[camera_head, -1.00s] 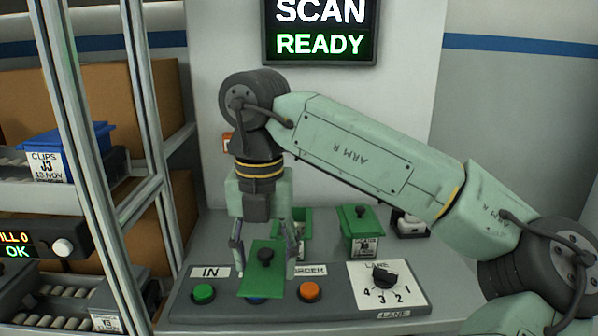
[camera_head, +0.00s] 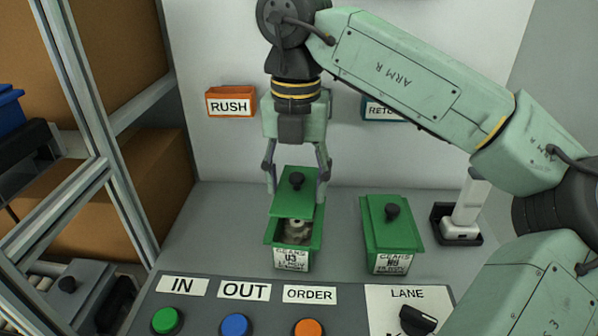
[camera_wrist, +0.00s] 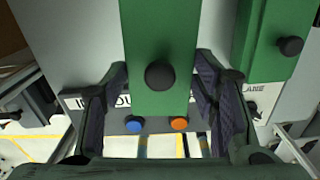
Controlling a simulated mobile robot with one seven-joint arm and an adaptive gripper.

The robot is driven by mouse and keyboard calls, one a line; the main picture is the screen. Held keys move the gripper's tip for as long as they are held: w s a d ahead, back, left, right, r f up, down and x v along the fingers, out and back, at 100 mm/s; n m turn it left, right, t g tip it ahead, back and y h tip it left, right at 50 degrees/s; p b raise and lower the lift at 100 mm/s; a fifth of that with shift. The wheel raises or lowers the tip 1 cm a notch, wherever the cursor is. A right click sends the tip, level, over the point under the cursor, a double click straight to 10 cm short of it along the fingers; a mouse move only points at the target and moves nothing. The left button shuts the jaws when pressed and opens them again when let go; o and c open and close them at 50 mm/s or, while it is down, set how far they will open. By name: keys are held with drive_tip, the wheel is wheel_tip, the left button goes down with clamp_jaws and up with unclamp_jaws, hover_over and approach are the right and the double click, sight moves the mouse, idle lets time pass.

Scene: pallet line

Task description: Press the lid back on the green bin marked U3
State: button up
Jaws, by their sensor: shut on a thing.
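My gripper (camera_head: 297,183) is shut on the green lid (camera_head: 293,204), one finger at each side edge of it. The lid has a black knob (camera_head: 297,179). The green bin marked U3 (camera_head: 291,260) stands upright on the grey counter, its label facing me. The lid covers the back part of the bin in the head view; grey metal parts show in the open front. I cannot tell whether the lid touches the rim. In the wrist view the lid (camera_wrist: 158,35) lies between my fingers (camera_wrist: 160,82) and hides the bin.
A second green bin (camera_head: 391,240) with its lid on stands just to the right. A panel (camera_head: 260,310) with green, blue and orange buttons and a LANE knob runs in front. A grey and white device (camera_head: 460,220) is at the right. The counter left of U3 is clear.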

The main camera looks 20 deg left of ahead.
drive_tip(key=shift+f+b, duration=1.9)
drive_tip(key=shift+f, duration=0.8)
drive_tip(key=shift+f, duration=0.1)
drive_tip(key=o, duration=1)
drive_tip(key=o, duration=0.5)
drive_tip(key=shift+c, duration=0.2)
